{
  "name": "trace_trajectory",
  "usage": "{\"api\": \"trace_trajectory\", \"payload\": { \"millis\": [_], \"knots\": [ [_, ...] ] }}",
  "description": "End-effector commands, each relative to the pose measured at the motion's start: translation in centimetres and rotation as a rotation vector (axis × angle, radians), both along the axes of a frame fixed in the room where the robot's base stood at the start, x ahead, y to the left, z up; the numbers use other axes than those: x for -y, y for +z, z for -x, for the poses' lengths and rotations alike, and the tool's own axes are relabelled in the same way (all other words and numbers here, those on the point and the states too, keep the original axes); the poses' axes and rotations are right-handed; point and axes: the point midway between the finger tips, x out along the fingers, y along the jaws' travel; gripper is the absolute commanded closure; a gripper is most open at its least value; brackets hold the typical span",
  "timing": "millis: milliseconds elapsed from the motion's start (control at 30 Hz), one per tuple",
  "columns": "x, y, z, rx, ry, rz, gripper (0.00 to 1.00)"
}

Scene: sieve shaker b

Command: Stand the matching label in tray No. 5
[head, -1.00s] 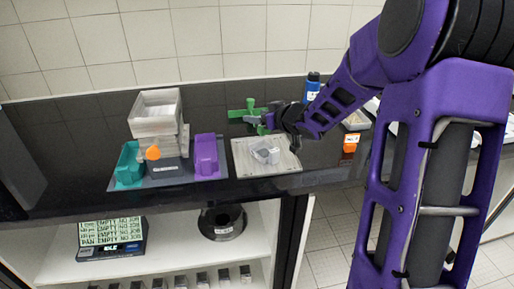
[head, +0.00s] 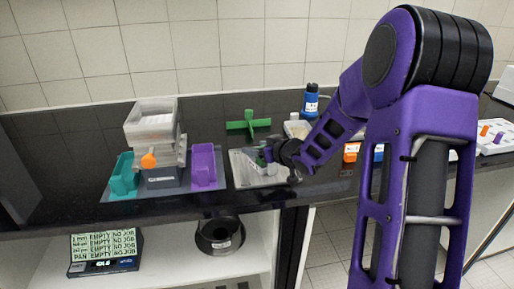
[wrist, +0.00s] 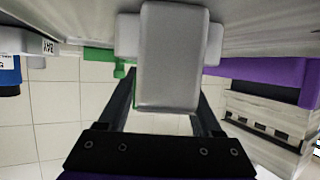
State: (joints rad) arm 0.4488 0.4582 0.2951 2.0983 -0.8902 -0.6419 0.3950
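My gripper (head: 264,158) is low over a pale flat tray (head: 243,178) on the black counter. In the wrist view a light grey block-like piece (wrist: 170,55) with side tabs stands between my two dark fingers (wrist: 168,112). It hides the fingertips, so I cannot tell whether they press on it. A white rack (head: 497,148) at the far right carries small purple and orange labels (head: 484,130). Small orange (head: 351,152) and blue (head: 378,153) pieces stand on the counter behind my arm. I cannot read a No. 5 anywhere.
At left a pale stack (head: 152,112) stands between a teal holder (head: 123,175) and a purple holder (head: 204,166), with an orange knob (head: 149,161). A green cross-shaped piece (head: 248,124) and blue bottle (head: 310,101) stand behind.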

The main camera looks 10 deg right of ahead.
Motion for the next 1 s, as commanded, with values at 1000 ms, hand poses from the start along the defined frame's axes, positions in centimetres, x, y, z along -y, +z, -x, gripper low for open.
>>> {"api": "trace_trajectory", "payload": {
  "millis": [1000],
  "knots": [
    [3.8,4.4,8.4,0.000,-0.002,0.001,0.09]
  ]
}}
